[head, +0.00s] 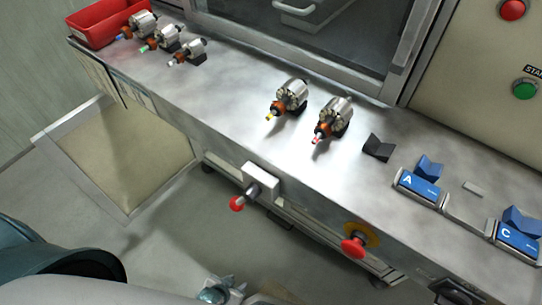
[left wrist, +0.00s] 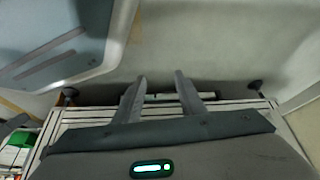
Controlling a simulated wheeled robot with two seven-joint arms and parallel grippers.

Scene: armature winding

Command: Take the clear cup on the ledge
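I see no clear cup in either view. The ledge (head: 240,100) is a long metal shelf along the front of the machine, bearing several armatures. My left gripper (head: 228,288) shows only partly at the bottom edge of the head view, low in front of the ledge and apart from it. In the left wrist view its two fingers (left wrist: 160,92) stand apart with nothing between them. My right gripper cannot be made out.
A red bin (head: 100,22) stands at the ledge's far left end. Two armatures (head: 290,95) (head: 333,117) sit mid-ledge. An empty dark cradle (head: 378,147) and blue cradles marked A (head: 419,187) and C (head: 518,240) are at right. A red knob (head: 237,203) and red button (head: 353,246) stick out in front.

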